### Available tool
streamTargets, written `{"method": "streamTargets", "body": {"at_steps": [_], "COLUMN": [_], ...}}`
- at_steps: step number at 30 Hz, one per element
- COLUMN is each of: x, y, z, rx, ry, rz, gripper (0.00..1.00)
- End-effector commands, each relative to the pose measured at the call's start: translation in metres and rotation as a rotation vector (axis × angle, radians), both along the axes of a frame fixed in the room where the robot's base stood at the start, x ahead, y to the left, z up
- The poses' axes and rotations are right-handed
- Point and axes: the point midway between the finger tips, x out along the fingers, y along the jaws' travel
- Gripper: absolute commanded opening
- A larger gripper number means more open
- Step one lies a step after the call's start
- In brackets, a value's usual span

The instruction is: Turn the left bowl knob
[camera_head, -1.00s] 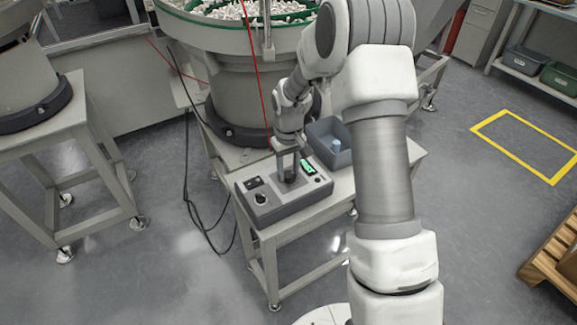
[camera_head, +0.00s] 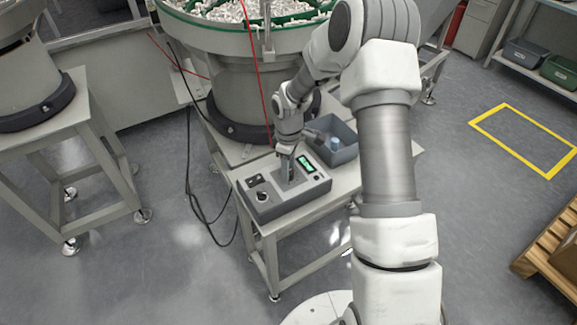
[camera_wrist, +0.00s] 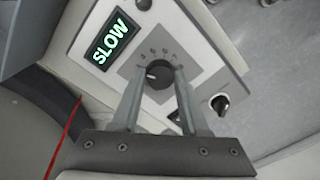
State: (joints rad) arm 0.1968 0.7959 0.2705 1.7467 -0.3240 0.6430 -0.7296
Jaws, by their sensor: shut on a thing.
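The control box (camera_head: 262,211) stands on a small table in front of the bowl feeder. In the wrist view its large round black knob (camera_wrist: 158,75) sits on a grey dial with marks around it. My gripper (camera_wrist: 159,72) has one finger on each side of this knob and is shut on it. In the head view my gripper (camera_head: 287,178) points down onto the box and hides the knob. The lit display (camera_wrist: 112,40) beside the dial reads SLOW; it also shows green in the head view (camera_head: 305,164).
A smaller black knob (camera_wrist: 220,103) is on the same panel, clear of my fingers. A grey-blue bin (camera_head: 343,152) stands behind the box, close to my wrist. The bowl feeder (camera_head: 235,85) rises behind, and black cables hang left of the table.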

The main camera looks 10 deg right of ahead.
Motion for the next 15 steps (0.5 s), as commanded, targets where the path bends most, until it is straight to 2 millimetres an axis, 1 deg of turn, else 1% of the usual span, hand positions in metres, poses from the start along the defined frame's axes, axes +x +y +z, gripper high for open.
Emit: {"method": "streamTargets", "body": {"at_steps": [6,15], "x": [0.0003,0.0004], "y": [0.0003,0.0002], "z": [0.0008,0.0005], "rx": [0.001,0.000], "ry": [-0.001,-0.001], "rz": [0.042,0.049], "gripper": [0.00,0.00]}}
